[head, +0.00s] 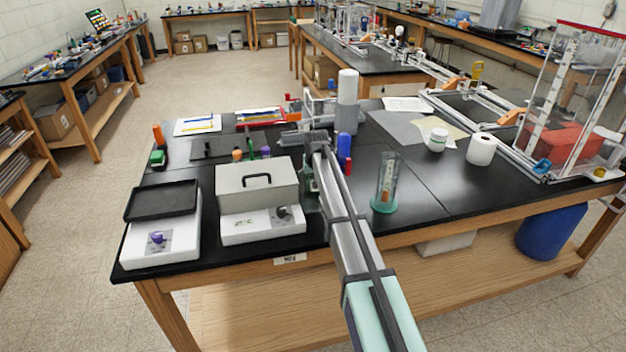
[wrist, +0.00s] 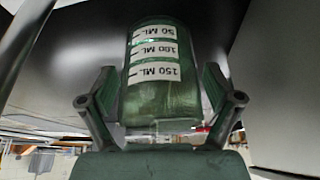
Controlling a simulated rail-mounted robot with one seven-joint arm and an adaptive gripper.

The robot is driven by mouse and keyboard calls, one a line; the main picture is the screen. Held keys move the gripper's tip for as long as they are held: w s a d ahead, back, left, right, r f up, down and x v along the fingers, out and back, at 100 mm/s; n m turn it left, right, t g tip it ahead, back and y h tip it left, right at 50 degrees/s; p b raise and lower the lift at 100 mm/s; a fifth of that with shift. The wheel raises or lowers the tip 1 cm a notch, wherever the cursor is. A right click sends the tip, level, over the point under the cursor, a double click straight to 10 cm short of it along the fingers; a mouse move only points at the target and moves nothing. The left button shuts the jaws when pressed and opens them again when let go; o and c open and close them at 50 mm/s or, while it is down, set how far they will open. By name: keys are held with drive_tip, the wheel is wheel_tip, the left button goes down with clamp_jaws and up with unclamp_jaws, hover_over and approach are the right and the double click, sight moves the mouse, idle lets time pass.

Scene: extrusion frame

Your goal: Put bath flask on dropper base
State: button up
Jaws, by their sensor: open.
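The bath flask appears to be the green, see-through vessel (wrist: 158,100) with white 50, 100 and 150 ML labels in the wrist view. My gripper (wrist: 160,85) is open, with one finger on each side of the flask. Small gaps seem to show between fingers and glass; I cannot tell whether either touches. In the head view my arm hides most of the gripper; a bit of greenish glass shows beside it. I cannot identify the dropper base for certain. A clear cylinder on a round teal base (head: 384,206) stands right of my arm.
A white scale-like device (head: 160,240) is at the far left. Blue and red cylinders (head: 344,150) stand near the arm's end.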

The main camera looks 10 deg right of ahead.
drive_tip(key=b+v, duration=0.3)
drive_tip(key=v, duration=0.8)
drive_tip(key=shift+r, duration=0.2)
drive_tip(key=shift+c, duration=0.3)
drive_tip(key=shift+s+r, duration=0.1)
drive_tip(key=shift+r, duration=0.1)
drive_tip(key=shift+c, duration=1.2)
drive_tip(key=shift+r, duration=0.15)
